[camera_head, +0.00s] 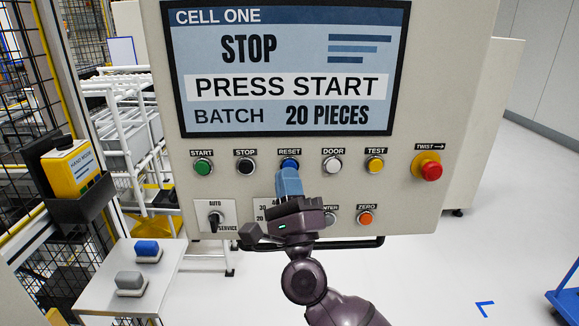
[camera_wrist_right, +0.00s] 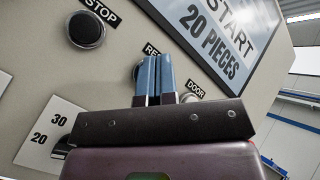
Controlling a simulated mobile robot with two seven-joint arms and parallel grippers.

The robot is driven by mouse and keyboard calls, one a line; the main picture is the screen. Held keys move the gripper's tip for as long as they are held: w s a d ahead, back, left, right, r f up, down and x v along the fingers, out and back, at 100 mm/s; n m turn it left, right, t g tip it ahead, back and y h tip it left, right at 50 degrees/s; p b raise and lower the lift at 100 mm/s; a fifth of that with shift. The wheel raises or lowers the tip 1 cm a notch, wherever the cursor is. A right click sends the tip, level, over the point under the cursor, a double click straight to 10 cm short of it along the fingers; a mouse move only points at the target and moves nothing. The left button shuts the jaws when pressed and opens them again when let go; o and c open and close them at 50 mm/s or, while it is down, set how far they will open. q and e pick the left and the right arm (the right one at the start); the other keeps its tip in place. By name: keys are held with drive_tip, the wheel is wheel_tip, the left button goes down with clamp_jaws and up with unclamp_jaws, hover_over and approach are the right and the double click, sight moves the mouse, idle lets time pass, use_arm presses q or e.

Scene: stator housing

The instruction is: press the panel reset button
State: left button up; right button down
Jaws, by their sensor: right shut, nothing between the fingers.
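The blue reset button (camera_head: 289,163) is on the grey panel (camera_head: 460,80), under the RESET label and between the stop button and the door button. My right gripper (camera_head: 289,176) is shut and empty, with its blue fingertips directly at the reset button's lower edge. In the right wrist view the shut fingers (camera_wrist_right: 157,62) cover most of the reset button, and only a dark edge (camera_wrist_right: 136,70) of it shows. I cannot tell whether the fingertips touch it. The screen (camera_head: 290,70) reads STOP, PRESS START, BATCH 20 PIECES. My left gripper is not in view.
Beside reset are the green start button (camera_head: 203,166), black stop button (camera_head: 245,166), white door button (camera_head: 332,165) and yellow test button (camera_head: 374,165). A red twist knob (camera_head: 431,171) is at the right. A selector (camera_head: 215,220) and handle bar (camera_head: 350,243) are below.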

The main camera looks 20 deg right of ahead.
drive_tip(key=shift+s, duration=0.1)
drive_tip(key=s+a, duration=0.1)
drive_tip(key=s, duration=0.4)
drive_tip(key=shift+s+a+p, duration=0.35)
drive_tip(key=shift+s+p, duration=0.05)
idle(0.3)
idle(0.6)
